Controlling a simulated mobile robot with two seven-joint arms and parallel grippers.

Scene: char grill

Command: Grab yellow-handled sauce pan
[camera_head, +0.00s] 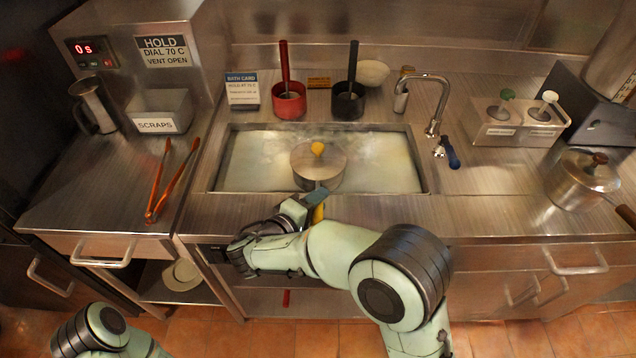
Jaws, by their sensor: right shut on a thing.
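The sauce pan (330,172) sits in the steaming bath basin in the middle of the counter. It has a metal lid with a yellow knob, and its yellow handle (319,214) points toward me over the basin's front edge. My right gripper (314,199) is at the handle, just in front of the pan body, and is shut on it. The gripper and wrist hide much of the handle. Only a link of my left arm shows at the bottom left; the left gripper is out of view.
The bath basin (240,182) has a raised metal rim. A red pot (289,104) and a black pot (347,104) stand behind it. A faucet (437,110) rises at the back right. Orange tongs (158,185) lie left; another lidded pan (580,182) stands right.

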